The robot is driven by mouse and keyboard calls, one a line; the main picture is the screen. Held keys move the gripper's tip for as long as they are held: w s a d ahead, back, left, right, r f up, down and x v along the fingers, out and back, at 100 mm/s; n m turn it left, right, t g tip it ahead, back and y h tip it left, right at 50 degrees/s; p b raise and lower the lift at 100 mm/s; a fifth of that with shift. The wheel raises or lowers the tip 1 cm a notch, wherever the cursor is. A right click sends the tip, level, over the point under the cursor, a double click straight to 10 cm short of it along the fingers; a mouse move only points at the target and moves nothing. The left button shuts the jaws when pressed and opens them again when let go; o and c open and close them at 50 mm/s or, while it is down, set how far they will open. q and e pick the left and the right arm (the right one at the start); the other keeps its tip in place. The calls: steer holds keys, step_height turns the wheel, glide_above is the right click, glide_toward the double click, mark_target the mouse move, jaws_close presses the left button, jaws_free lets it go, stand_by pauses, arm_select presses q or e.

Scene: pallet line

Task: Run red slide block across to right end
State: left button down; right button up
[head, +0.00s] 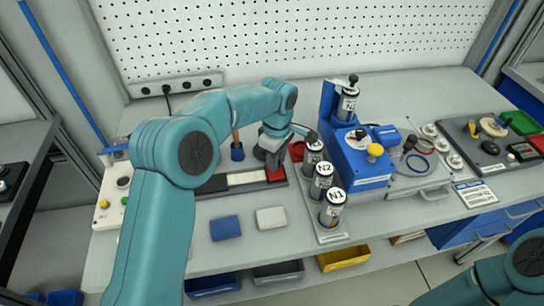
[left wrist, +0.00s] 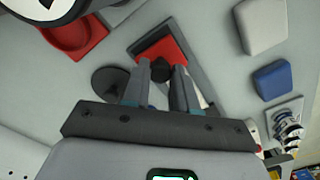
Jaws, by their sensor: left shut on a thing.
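The red slide block (head: 276,175) sits at the right end of a dark slide track (head: 212,187) with a pale strip along its middle. In the left wrist view the red block (left wrist: 172,48) lies against the closed end of the track's dark frame (left wrist: 138,46). A dark knob (left wrist: 161,71) stands on the block. My left gripper (head: 272,159) is over the block with its fingers (left wrist: 163,78) shut on this knob. The fingers and the wrist hide part of the block and track. My right arm shows at the bottom right; its gripper is out of view.
A rack with canisters N1 (head: 333,209), N2 (head: 321,183) and N3 (head: 313,156) stands close right of the track. A blue block (head: 225,228) and a light grey block (head: 271,218) lie in front. A blue machine (head: 362,160) stands farther right.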

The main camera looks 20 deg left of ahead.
arm_select(q)
steer(key=shift+w+d+r, duration=0.1)
steer(key=shift+w+r, duration=0.05)
steer(key=shift+r, duration=0.05)
steer(key=c, duration=1.1)
jaws_free()
steer(key=shift+o, duration=1)
steer(key=shift+d, duration=0.15)
steer(key=shift+f, duration=0.1)
steer(key=shift+r, duration=0.25)
step_height(320, 180, up, 16)
steer(key=p, duration=0.1)
steer(key=shift+p, duration=0.35)
steer(key=shift+f, duration=0.1)
